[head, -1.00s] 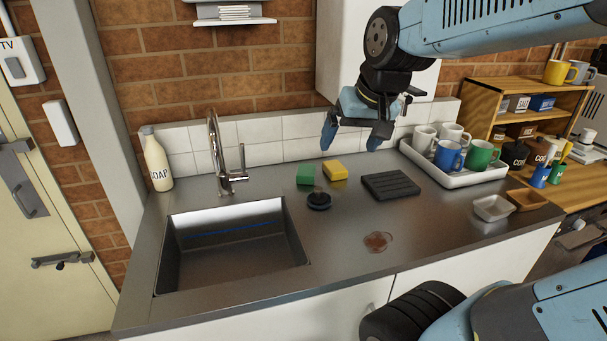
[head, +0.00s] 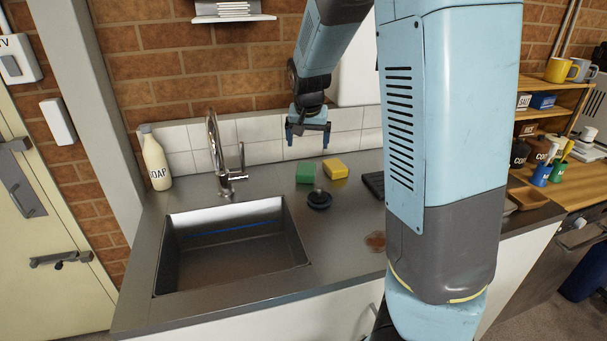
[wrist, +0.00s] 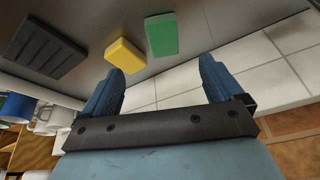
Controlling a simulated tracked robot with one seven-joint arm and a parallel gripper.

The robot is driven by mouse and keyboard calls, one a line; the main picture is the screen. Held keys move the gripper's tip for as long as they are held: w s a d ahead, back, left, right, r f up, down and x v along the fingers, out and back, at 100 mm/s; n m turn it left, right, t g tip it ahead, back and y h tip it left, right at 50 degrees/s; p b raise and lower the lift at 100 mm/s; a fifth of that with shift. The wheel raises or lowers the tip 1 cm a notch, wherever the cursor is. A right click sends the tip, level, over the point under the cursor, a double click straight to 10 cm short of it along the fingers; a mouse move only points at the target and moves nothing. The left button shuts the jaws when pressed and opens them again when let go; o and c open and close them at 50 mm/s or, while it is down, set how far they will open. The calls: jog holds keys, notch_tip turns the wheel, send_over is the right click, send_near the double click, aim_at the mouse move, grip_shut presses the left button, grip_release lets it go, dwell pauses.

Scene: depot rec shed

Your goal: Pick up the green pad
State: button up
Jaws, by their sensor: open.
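The green pad (head: 306,172) lies on the steel counter to the right of the tap, near the tiled wall. A yellow sponge (head: 335,168) lies just to its right, with a small gap between them. My gripper (head: 308,142) is open and empty, above and a little behind the green pad in the head view. In the wrist view, the fingers of my gripper (wrist: 160,75) point toward the counter. The green pad (wrist: 161,35) shows there beyond the fingertips, between their lines, with the yellow sponge (wrist: 125,53) on its left.
A dark round plunger-like thing (head: 319,199) stands in front of the pad. The sink (head: 232,245) and tap (head: 216,155) are to the left. A dark ridged mat (wrist: 44,48) lies beyond the sponge. White wall tiles (wrist: 262,85) are close to my gripper.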

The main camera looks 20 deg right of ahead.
aim_at(306, 169)
jog(key=shift+h, duration=0.3)
jog(key=x, duration=0.5)
jog(key=w+x, duration=0.1)
jog(key=x, duration=0.8)
jog(key=shift+w+a+f, duration=0.2)
jog(key=shift+w+a, duration=0.1)
jog(key=shift+c, duration=0.4)
jog(key=c, duration=1)
notch_tip(306, 169, up, 18)
jog(key=shift+r, duration=0.1)
jog(key=shift+c, duration=0.2)
